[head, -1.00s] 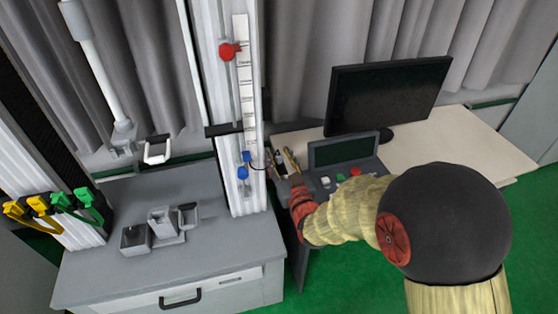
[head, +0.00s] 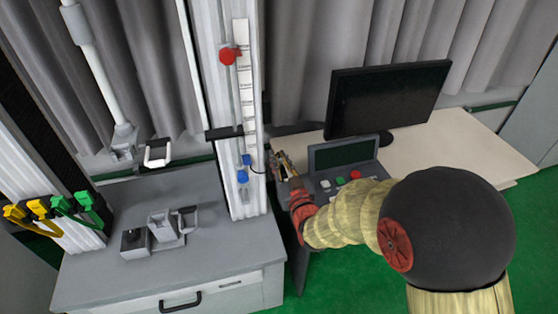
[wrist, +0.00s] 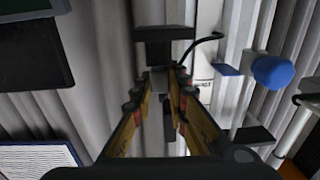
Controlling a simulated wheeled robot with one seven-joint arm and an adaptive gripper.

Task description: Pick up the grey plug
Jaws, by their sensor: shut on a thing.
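The grey plug (wrist: 158,80) shows as a small grey piece between my fingertips in the wrist view. My gripper (wrist: 161,92) is shut on it, with one finger on each side. The fingers hide part of it. In the head view my gripper (head: 277,160) is just right of the tower column (head: 240,120), and the plug is too small to make out there.
A black block (wrist: 165,45) and a thin black cable (wrist: 205,42) lie just beyond my fingertips. A blue knob (wrist: 272,71) is to their right. A control console (head: 345,165) and monitor (head: 390,95) stand right of the tower. A grey cabinet (head: 110,205) is left.

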